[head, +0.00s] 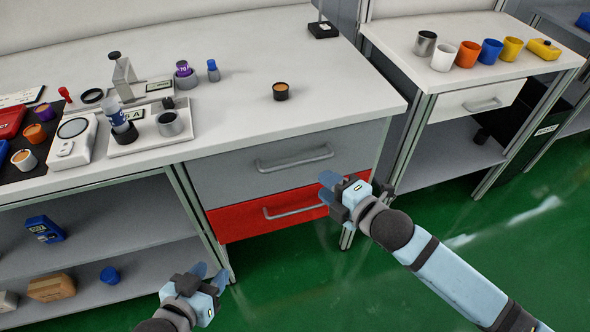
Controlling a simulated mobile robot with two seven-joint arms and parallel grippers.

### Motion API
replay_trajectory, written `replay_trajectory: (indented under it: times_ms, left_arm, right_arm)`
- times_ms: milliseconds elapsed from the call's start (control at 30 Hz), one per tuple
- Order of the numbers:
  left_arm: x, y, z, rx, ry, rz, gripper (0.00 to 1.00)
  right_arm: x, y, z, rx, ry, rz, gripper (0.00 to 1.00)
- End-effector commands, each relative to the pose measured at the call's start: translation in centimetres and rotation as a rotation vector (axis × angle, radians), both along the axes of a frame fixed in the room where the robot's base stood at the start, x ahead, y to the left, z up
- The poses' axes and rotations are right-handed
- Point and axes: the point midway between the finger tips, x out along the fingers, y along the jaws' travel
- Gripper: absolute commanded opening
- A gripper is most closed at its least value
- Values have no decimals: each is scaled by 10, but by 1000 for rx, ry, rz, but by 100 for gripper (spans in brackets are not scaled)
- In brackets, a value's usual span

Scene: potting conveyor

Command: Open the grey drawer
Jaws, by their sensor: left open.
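The grey drawer (225,182) is under the white worktop and looks shut, its front in line with the red drawer (235,224) below it. Its pale bar handle (293,162) runs across the front and is fully visible. My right gripper (327,188) is in front of the right end of the two drawers, below and right of the grey drawer's handle, and looks open and empty. My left gripper (210,273) is low at the bottom left, below the red drawer, open and empty. Neither gripper touches the grey handle.
The worktop (330,100) above carries a small dark pot (280,91) near the drawers and several tools at left. A shelf unit with a blue device (44,229) stands left. A second table (400,40) with cups is at right. Green floor (300,270) is open in front.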

Motion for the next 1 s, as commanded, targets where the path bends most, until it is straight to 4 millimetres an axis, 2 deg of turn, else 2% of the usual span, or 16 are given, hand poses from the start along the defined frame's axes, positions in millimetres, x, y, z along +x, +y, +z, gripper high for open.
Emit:
replay_trajectory:
  times_ms: [300, 500, 700, 967, 1000]
  left_arm:
    - [13, -13, 21, -64, -120, -18, 43]
    - [17, -19, 33, -97, -178, -27, 43]
    - [19, -22, 43, -116, -213, -31, 43]
    - [21, -24, 46, -120, -219, -35, 43]
    - [21, -24, 46, -120, -218, -36, 43]
  right_arm:
    - [51, 45, -15, 3, 1, -1, 37]
    - [74, 65, -20, 3, 1, -1, 37]
    - [82, 72, -21, 2, 2, -1, 37]
    - [83, 73, -21, 2, 3, 0, 37]
    - [83, 73, -21, 2, 3, 0, 30]
